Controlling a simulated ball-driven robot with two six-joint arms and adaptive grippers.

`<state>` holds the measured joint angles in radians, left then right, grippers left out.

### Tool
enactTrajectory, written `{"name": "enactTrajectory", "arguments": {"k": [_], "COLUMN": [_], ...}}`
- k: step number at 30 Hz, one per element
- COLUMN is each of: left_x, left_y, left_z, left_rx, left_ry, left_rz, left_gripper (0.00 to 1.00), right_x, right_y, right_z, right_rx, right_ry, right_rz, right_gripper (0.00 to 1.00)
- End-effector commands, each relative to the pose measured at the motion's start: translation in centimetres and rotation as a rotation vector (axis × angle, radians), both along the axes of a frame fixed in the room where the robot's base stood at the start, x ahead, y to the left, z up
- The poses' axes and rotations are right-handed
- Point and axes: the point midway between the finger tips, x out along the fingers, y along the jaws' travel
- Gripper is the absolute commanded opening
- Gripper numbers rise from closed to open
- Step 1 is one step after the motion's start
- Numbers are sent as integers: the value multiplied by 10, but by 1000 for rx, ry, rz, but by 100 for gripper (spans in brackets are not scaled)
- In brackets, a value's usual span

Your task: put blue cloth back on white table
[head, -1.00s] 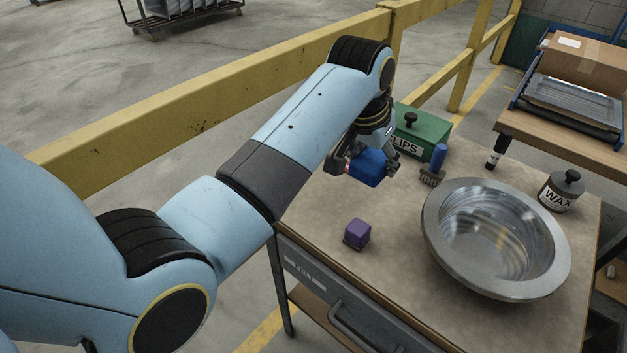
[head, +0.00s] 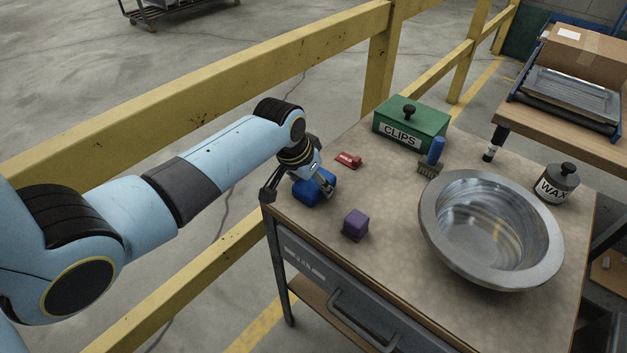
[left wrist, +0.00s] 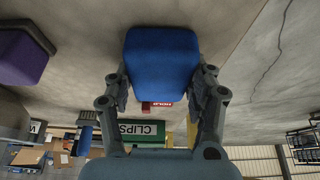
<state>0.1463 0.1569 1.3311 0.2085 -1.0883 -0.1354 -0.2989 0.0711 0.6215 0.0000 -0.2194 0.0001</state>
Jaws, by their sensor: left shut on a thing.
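The blue cloth (head: 312,193) looks like a compact, rounded blue block. My left gripper (head: 299,188) is shut on it at the left corner of the workbench top (head: 385,200), which looks beige-grey rather than white. In the left wrist view the cloth (left wrist: 162,62) sits between the two fingers, against the tabletop. I cannot tell whether it touches the surface or hangs just above it. My right gripper is not in view.
A purple block (head: 355,224) stands near the cloth. A small red item (head: 348,160), a green CLIPS box (head: 411,125), a blue-handled brush (head: 433,155), a metal bowl (head: 432,225) and a WAX jar (head: 556,186) share the top. A yellow rail (head: 200,85) runs behind.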

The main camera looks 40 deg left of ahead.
Motion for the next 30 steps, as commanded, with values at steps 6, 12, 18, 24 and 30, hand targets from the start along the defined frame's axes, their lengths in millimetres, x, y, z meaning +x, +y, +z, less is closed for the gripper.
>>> {"name": "enactTrajectory", "arguments": {"k": [6,12,18,24,30], "left_x": [0,0,0,0,-12], "left_y": [0,0,0,0,1], "left_z": [0,-1,-1,3,34], "left_rx": [0,0,0,0,1], "left_ry": [-1,-1,-1,-1,-3], "left_rz": [0,0,0,-1,-1], "left_gripper": [30,71,79,79,79], "right_x": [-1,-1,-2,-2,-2], "right_y": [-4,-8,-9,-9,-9], "right_z": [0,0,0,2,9], "right_rx": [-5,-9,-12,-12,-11], "right_ry": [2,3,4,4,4], "right_rz": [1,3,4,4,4], "right_gripper": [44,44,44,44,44]}}
